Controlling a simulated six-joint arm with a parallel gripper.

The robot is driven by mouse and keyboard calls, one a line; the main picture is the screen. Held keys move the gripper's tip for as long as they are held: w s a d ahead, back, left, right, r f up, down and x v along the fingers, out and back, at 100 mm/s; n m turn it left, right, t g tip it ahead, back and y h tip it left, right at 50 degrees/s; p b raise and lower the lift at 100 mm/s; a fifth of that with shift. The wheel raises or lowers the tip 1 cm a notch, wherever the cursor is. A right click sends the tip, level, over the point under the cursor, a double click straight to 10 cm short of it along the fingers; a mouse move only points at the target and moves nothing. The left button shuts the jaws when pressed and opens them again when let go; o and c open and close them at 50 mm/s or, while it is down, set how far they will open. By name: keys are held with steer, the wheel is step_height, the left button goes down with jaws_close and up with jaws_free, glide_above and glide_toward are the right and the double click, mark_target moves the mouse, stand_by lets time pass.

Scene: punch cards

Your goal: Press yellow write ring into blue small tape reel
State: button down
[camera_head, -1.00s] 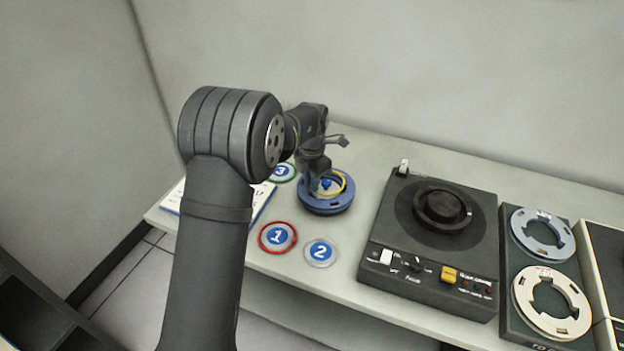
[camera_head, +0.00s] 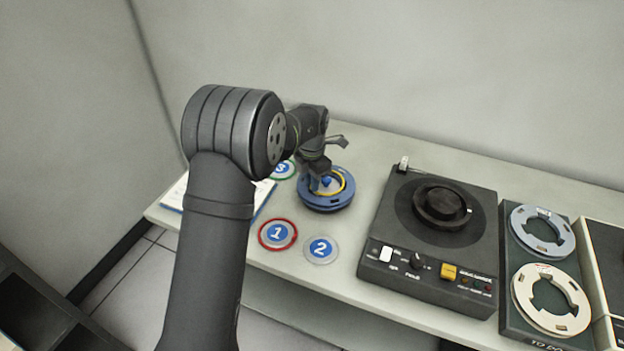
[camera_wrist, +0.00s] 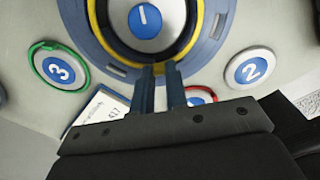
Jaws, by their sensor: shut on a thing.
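The blue small tape reel (camera_head: 326,206) lies flat on the counter, left of the dark machine. The yellow write ring (camera_head: 349,184) is on top of the reel, around its centre; I cannot tell how deep it sits. My gripper (camera_head: 320,185) is over the near-left part of the reel, pointing down. In the wrist view, the gripper fingers (camera_wrist: 166,72) are shut on the near edge of the yellow ring (camera_wrist: 196,36). The blue reel (camera_wrist: 216,50) surrounds the ring there, with a round blue disc marked 1 (camera_wrist: 145,20) in the middle.
Discs marked 1 (camera_head: 277,234), 2 (camera_head: 320,250) and 3 (camera_head: 281,170) lie close around the reel. A white card (camera_head: 172,197) lies at the left. The dark machine (camera_head: 385,272) stands to the right, then a tray with a grey reel (camera_head: 522,221) and a cream reel (camera_head: 527,312).

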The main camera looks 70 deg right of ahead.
steer(key=shift+f, duration=0.45)
steer(key=c, duration=1.3)
jaws_free()
steer(key=shift+c, duration=1.3)
steer(key=shift+r, duration=4.05)
steer(key=shift+f, duration=4.05)
